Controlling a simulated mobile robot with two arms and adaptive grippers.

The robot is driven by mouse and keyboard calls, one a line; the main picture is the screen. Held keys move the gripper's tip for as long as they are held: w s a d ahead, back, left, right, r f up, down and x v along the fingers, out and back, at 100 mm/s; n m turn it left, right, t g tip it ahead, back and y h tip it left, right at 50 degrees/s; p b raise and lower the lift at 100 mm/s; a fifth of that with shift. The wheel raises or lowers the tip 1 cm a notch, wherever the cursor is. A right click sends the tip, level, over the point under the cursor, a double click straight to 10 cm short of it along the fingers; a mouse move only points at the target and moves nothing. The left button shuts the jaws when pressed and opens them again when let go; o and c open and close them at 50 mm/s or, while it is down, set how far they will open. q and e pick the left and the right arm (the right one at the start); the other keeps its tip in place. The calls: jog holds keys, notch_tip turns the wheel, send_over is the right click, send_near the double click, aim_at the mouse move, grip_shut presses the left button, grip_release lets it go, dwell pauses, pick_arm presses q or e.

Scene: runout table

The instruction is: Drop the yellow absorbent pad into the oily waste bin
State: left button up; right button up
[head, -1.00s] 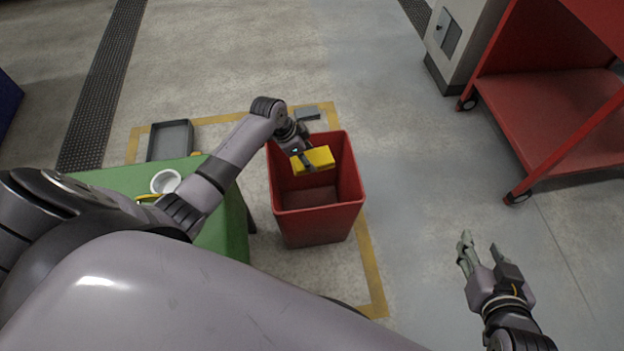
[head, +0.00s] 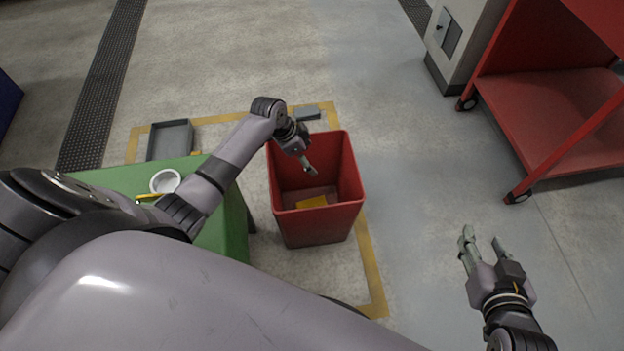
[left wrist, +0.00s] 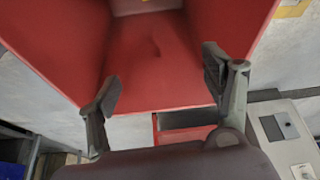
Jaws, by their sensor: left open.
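The yellow absorbent pad (head: 312,202) lies inside the red oily waste bin (head: 318,222), low down near its front wall. The bin stands upright on the floor. My left gripper (head: 311,168) is over the bin's opening, open and empty. My right gripper (head: 484,246) is open and empty above the floor to the right of the bin.
A green table (head: 232,225) with a white ring-shaped item (head: 165,181) stands left of the bin. A grey tray (head: 170,140) lies behind the table. A red cart (head: 545,110) and a grey cabinet (head: 465,40) stand at the upper right. The floor between bin and cart is clear.

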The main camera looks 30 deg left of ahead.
pick_arm(q)
jog(key=v, duration=1.2)
dwell(0.3)
